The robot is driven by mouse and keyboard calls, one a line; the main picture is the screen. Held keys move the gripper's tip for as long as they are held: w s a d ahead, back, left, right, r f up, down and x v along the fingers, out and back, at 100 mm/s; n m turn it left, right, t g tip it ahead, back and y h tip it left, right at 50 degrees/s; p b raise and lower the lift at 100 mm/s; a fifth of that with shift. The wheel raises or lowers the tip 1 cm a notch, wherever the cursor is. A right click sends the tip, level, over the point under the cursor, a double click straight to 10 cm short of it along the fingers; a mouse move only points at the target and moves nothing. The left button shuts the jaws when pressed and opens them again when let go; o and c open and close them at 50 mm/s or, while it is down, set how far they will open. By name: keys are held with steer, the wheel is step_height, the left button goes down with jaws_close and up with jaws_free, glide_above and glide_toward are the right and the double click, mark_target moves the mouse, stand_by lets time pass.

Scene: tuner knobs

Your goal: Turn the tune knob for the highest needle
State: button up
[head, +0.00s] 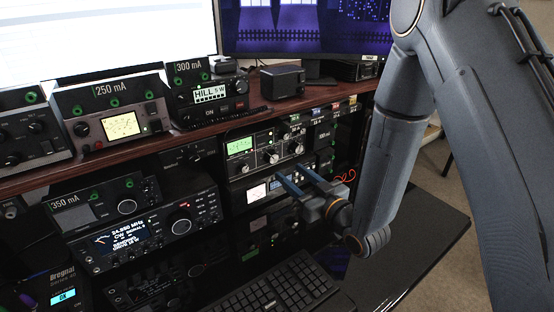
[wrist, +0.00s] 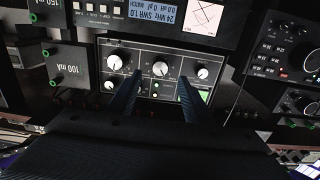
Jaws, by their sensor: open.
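The tuner panel (head: 258,160) is a dark unit on the right rack, with a lit green meter (head: 240,146) and several light knobs. In the wrist view it appears upside down, with a middle knob (wrist: 160,69), a left knob (wrist: 115,62) and a right knob (wrist: 202,72) in a row. The labels are too small to tell which is the tune knob, and the needle's reading is unclear. My gripper (head: 290,172) is open in front of the rack. In the wrist view its two blue fingers (wrist: 160,79) point at the panel on either side of the middle knob, apparently empty; contact cannot be told.
A radio with a lit blue display (head: 128,234) stands left of the tuner. A meter unit (head: 258,193) sits just below the tuner. A wooden shelf (head: 180,142) with more devices runs above. A keyboard (head: 272,290) lies on the dark desk below my gripper.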

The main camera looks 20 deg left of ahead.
mark_target(274, 159)
steer(key=p+x, duration=0.2)
steer(key=x, duration=0.5)
steer(key=shift+w+a, duration=0.15)
steer(key=shift+a, duration=0.15)
steer(key=c, duration=1)
steer(key=shift+c, duration=0.3)
